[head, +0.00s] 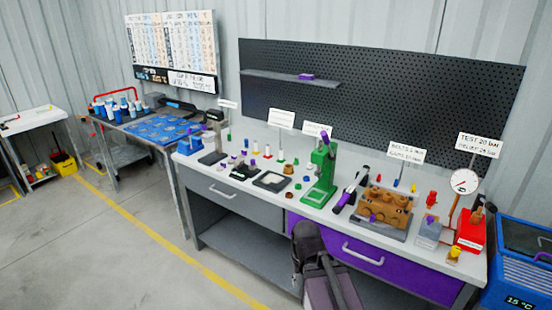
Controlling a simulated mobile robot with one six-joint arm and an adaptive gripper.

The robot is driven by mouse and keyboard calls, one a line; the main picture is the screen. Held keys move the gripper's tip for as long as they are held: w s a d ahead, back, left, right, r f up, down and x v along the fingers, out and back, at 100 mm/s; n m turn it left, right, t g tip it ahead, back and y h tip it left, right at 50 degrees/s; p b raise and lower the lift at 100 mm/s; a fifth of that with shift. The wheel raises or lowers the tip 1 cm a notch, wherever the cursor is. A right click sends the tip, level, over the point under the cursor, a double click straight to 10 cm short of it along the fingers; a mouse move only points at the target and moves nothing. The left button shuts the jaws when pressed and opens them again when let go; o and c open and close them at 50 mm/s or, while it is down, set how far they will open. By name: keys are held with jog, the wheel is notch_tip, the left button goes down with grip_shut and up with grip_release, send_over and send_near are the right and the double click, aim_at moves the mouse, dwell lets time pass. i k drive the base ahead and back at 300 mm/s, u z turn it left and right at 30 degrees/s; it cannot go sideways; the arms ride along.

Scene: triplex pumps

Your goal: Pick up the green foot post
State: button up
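A row of small posts with differently coloured feet stands on the pale bench top, left of the green press. One short pale post (281,157) in this row seems to have a green foot, but it is very small here. The large green press (321,178) stands upright to its right, near the bench's middle. Dark parts of my arm show at the bottom centre, in front of the bench and well apart from the posts. My gripper's fingertips cannot be made out.
A white part in a black tray (271,181) lies in front of the posts. A brown pump block (384,208) and a pressure gauge (464,182) stand to the right. A black pegboard (400,100) rises behind. Open floor (150,260) lies at the left front.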

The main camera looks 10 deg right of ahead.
aim_at(281, 160)
jog(key=u, duration=1.05)
jog(key=i, duration=2.95)
